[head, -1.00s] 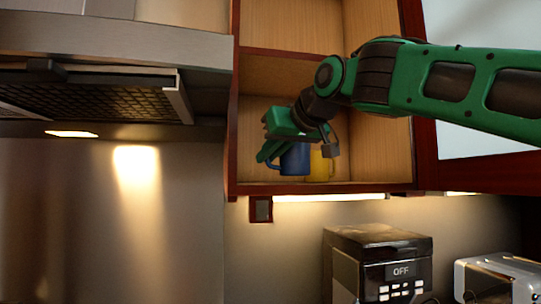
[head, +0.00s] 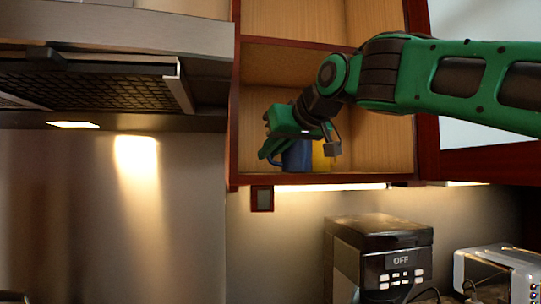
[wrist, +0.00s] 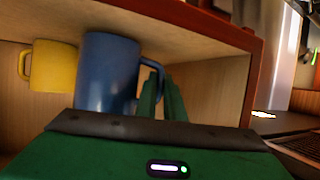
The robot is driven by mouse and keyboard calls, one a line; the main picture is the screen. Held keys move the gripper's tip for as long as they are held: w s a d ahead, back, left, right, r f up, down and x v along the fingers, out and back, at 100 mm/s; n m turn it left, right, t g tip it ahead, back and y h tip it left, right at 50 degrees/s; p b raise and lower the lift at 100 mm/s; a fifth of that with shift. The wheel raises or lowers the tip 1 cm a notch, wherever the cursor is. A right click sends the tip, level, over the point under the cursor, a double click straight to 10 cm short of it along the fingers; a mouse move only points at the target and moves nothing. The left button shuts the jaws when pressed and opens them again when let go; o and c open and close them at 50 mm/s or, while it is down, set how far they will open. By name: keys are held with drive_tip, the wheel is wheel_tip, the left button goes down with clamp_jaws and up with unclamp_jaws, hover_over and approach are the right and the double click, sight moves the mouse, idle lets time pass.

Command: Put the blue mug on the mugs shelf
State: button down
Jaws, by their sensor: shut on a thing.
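The blue mug (head: 298,156) is inside the open cabinet compartment, upright at the level of its floor board. In the wrist view, which is upside down, the blue mug (wrist: 106,72) has its base at or very near the board; I cannot tell whether it touches. My gripper (head: 268,156) comes in from the upper right and is shut on the mug's handle. Its green fingers (wrist: 162,95) show at the handle in the wrist view. A yellow mug (head: 321,157) stands on the shelf board (head: 375,177) to the right of the blue one, partly hidden.
The compartment has wooden side walls and another shelf (head: 290,42) above. A range hood (head: 100,85) is at the left. A coffee machine (head: 378,255) and a toaster (head: 500,275) stand below at the right. The compartment floor is clear to the right of the yellow mug.

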drive_tip(key=shift+f, duration=0.1)
drive_tip(key=c, duration=1.8)
unclamp_jaws()
drive_tip(key=shift+s+d, duration=0.1)
drive_tip(key=v, duration=1)
drive_tip(key=shift+s+d, duration=0.2)
